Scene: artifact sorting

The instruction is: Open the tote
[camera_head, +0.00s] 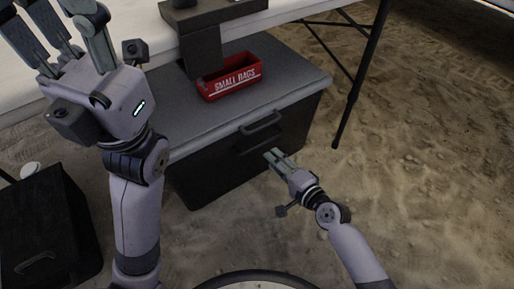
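The tote (205,181) is a dark box with a flat grey lid (288,84), standing on the sandy ground partly under the table. The lid lies flat on it, and a dark handle (260,126) sticks out at its front edge. My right gripper (272,155) is just in front of the tote, a little below and right of the handle, apart from it in the picture. Its fingers lie close together and hold nothing visible; whether they are fully shut is unclear. My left gripper (58,30) is raised at the upper left, fingers spread and empty.
A red bin marked SMALL BAGS (232,84) sits on the lid, beside a dark bracket-like object (205,52). A white table (160,82) overhangs the tote's back; its dark leg (358,85) stands to the right. Another dark box (45,225) is at lower left. Sand at right is clear.

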